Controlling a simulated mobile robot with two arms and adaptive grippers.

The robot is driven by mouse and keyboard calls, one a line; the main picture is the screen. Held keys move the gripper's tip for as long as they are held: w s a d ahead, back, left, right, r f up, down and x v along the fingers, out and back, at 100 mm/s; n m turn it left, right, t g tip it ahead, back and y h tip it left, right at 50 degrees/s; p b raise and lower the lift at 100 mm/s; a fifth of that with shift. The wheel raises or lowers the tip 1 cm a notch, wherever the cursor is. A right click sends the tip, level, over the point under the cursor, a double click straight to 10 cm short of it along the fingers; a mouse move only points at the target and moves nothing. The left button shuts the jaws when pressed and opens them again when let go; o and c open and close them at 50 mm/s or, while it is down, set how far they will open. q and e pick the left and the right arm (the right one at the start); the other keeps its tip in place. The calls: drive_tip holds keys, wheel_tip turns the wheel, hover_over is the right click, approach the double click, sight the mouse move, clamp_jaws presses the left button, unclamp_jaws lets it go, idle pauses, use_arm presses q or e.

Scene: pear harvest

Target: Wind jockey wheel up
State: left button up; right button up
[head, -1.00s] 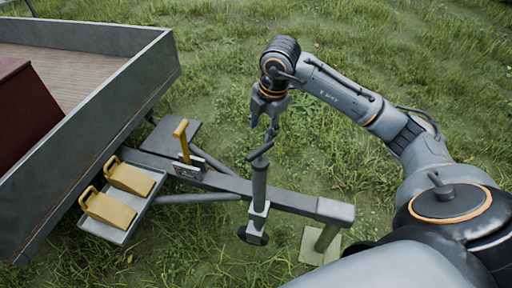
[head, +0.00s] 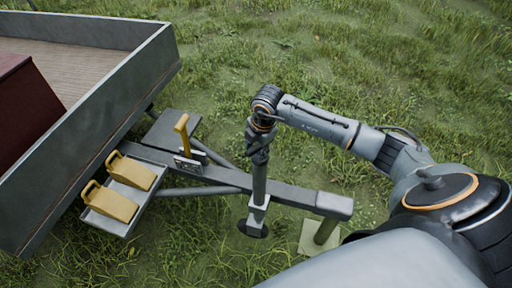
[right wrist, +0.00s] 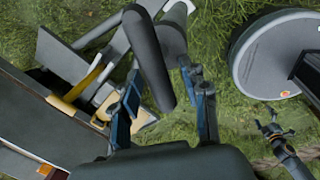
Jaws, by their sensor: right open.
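The jockey wheel (head: 259,185) is an upright grey post clamped to the trailer drawbar (head: 225,178), with its small dark wheel (head: 252,229) low by the grass. My right gripper (head: 260,148) is over the top of the post and hides most of the crank handle there in the head view. In the right wrist view the dark handle grip (right wrist: 150,55) reaches between the open fingers of the right gripper (right wrist: 168,100), closer to the left finger. I cannot tell whether they touch. What looks like my left gripper (right wrist: 269,128) shows small in the right wrist view; its jaws are unclear.
The trailer bed (head: 120,100) with a dark red box (head: 25,95) stands at left. Two yellow chocks (head: 122,185) sit in a tray beside the drawbar. A yellow lever (head: 182,130) rises behind the post. Open grass lies beyond.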

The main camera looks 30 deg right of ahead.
clamp_jaws()
drive_tip(key=shift+n, duration=0.3)
